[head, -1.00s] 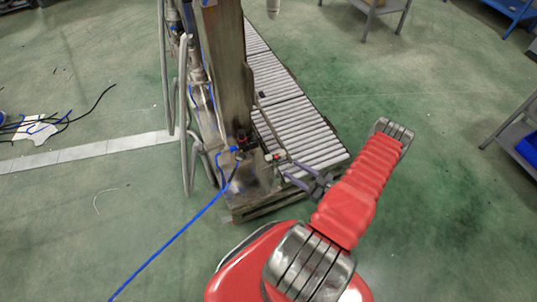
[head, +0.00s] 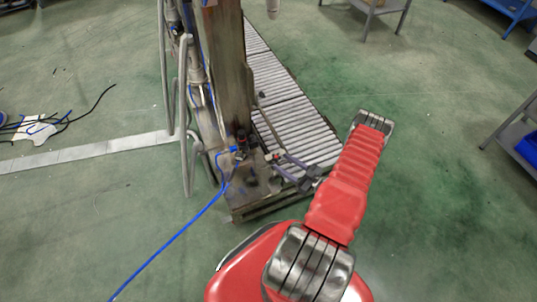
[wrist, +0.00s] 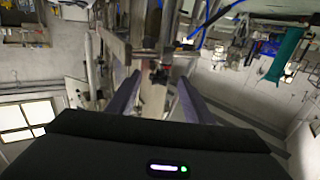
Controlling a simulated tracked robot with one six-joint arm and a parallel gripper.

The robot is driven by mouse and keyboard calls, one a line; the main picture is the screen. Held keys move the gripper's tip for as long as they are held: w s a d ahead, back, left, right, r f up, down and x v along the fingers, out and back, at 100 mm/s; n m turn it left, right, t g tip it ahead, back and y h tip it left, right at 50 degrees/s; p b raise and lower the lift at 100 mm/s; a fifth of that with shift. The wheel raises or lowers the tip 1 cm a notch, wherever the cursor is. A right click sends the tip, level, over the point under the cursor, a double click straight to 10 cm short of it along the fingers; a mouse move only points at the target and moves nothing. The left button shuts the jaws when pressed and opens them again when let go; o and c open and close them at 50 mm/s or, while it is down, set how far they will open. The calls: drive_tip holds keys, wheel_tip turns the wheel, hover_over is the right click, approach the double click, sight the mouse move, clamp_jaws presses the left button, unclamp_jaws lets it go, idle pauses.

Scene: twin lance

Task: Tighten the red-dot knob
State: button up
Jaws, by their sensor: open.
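My gripper (head: 275,163) is open, its two dark fingers pointing left toward the foot of the metal column in the head view. In the wrist view my gripper (wrist: 158,100) shows a finger on each side and nothing held. A small dark knob-like part (wrist: 159,74) with a reddish spot shows between and beyond the fingers, apart from them as far as I can tell. In the head view a dark fitting with a little red (head: 242,138) sits low on the column. Which part carries the red dot is too small to tell.
The metal column (head: 228,75) stands on a low base beside a roller conveyor (head: 290,110). A blue hose (head: 175,235) runs from the base across the green floor. Grey bent tubes (head: 187,120) stand left of the column.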

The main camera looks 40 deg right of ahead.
sight(269, 157)
drive_tip(key=shift+x, duration=4.3)
drive_tip(key=shift+a, duration=0.1)
drive_tip(key=c, duration=1)
